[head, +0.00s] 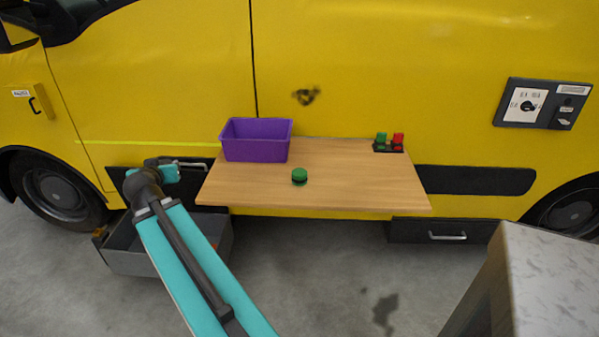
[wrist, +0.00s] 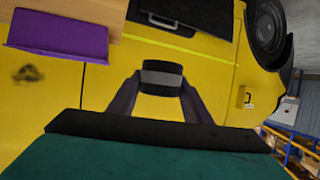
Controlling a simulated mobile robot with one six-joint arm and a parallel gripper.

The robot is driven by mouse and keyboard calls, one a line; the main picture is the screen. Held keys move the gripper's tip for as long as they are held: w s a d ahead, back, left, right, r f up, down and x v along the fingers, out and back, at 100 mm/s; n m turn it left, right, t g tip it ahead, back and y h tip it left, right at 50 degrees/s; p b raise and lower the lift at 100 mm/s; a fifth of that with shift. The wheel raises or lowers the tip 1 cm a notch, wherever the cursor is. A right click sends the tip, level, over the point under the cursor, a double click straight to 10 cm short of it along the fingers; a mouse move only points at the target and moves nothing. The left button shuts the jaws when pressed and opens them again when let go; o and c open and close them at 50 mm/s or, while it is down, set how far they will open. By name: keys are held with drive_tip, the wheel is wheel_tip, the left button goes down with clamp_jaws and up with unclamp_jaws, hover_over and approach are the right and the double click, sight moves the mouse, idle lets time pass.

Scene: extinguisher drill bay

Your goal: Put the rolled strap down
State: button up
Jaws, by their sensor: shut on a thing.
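The rolled strap (wrist: 162,78), a short black roll with a grey band, is between the two dark fingertips of my gripper (wrist: 161,88) in the wrist view. My gripper is shut on it and holds it off any surface, with the yellow van side behind it. In the head view the end of my arm is left of the fold-out wooden table (head: 350,190), over the pulled-out grey drawer. The strap cannot be made out in the head view.
A purple bin (head: 255,148) stands at the table's back left. A green and black round piece (head: 299,177) is near the middle, and a small black rack (head: 388,147) with green and red pieces is at back right. The open grey drawer (head: 150,262) is below left.

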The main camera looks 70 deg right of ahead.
sight(329, 171)
drive_tip(key=s+d+f+m+g+h+b, duration=0.1)
drive_tip(key=s+d+f+m+g+b, duration=0.1)
drive_tip(key=s+d, duration=0.5)
drive_tip(key=s+d+f+m+g+b, duration=0.2)
drive_tip(key=s+d+m+g, duration=0.2)
drive_tip(key=s, duration=0.8)
drive_tip(key=s+d+f+m+g+h+b, duration=0.1)
drive_tip(key=s+d+f+m+g+b, duration=0.1)
drive_tip(key=s+d, duration=0.7)
drive_tip(key=shift+s+d+f+m+g+h, duration=0.15)
drive_tip(key=shift+s+d+m+g, duration=0.1)
drive_tip(key=shift+m+g, duration=0.25)
drive_tip(key=shift+s+d+f+m+g+h, duration=0.1)
drive_tip(key=shift+s+m+g+h, duration=0.15)
drive_tip(key=shift+g, duration=0.35)
drive_tip(key=s+d+m+g, duration=0.1)
drive_tip(key=s, duration=0.2)
drive_tip(key=s+m+g+b, duration=0.1)
drive_tip(key=s, duration=0.3)
drive_tip(key=s+d+m+g+y, duration=0.1)
drive_tip(key=s, duration=0.2)
drive_tip(key=shift+s+d+f+g, duration=0.25)
drive_tip(key=shift+s+d+g, duration=0.05)
drive_tip(key=shift+d, duration=0.05)
